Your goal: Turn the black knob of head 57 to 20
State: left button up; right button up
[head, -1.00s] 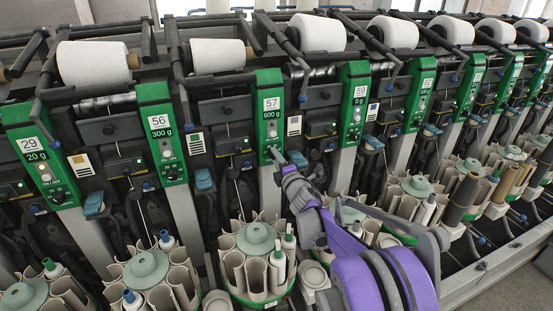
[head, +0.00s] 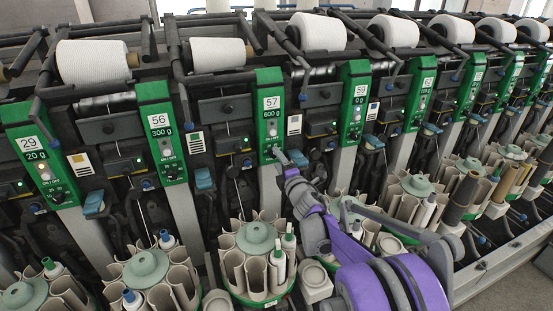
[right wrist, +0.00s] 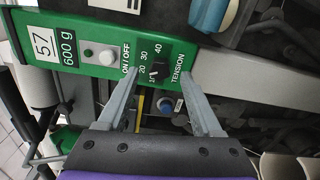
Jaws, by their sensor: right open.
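The green panel of head 57 (head: 269,112) shows in the head view, with its label reading 57 and 600 g. In the right wrist view the panel (right wrist: 108,32) lies sideways. Its black knob (right wrist: 158,71) sits by a tension scale marked 10, 20, 30 and 40. Which mark the knob points to is too small to tell. My right gripper (right wrist: 158,76) is open, with one finger on each side of the knob in that view; contact cannot be told. In the head view the right gripper (head: 286,160) is at the panel's lower end. My left gripper is out of view.
A white ON/OFF button (right wrist: 109,57) sits beside the knob on the same panel. Neighbouring panels 56 (head: 161,135) and 59 (head: 354,105) stand either side. A round bobbin magazine (head: 256,240) is below.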

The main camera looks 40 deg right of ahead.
jog(key=v, duration=0.8)
jog(key=shift+s, duration=0.4)
jog(key=shift+a+r, duration=0.1)
jog(key=shift+a, duration=0.05)
